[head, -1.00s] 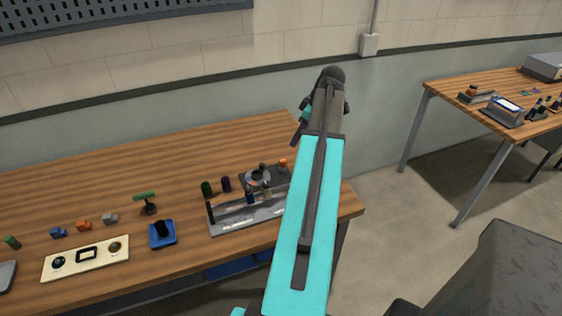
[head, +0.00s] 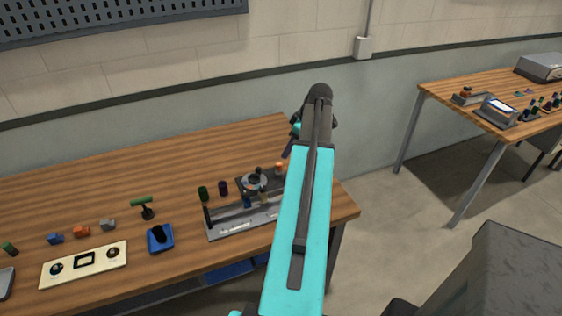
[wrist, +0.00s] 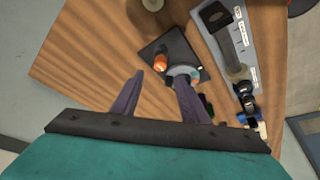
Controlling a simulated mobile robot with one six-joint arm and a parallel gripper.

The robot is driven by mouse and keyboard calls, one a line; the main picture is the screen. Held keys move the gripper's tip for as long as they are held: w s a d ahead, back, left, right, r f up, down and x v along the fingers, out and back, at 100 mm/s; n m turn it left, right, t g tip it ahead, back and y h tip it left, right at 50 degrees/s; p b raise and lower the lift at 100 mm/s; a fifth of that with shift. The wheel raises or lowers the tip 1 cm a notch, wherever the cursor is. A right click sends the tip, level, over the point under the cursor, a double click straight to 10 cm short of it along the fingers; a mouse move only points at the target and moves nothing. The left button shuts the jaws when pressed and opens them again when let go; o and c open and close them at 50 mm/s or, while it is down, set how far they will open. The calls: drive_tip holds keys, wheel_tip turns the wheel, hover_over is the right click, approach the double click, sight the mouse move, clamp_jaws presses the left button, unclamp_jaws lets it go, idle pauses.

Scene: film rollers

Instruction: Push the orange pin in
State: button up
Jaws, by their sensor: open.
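The orange pin (wrist: 160,62) stands on a dark square plate (wrist: 150,50) in the wrist view. In the head view the orange pin (head: 279,168) shows just left of my arm. A round grey ring-like part (wrist: 184,72) sits on the same plate beside the pin. My gripper (wrist: 160,88) is open and empty, its two dark fingers apart, above the table at the plate's near edge. The pin appears beyond the fingertips, roughly in line with the gap between them, and apart from them. In the head view my arm mostly hides the gripper.
A grey fixture (head: 228,228) with upright posts stands beside the plate. A blue block with a black peg (head: 159,238) and a cream panel (head: 85,265) lie to the left. The wood table (head: 100,185) is clear behind these.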

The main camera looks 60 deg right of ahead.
sight(280, 164)
drive_tip(key=shift+p+x, duration=1.25)
drive_tip(key=shift+x, duration=3.4)
drive_tip(key=shift+a, duration=0.1)
clamp_jaws()
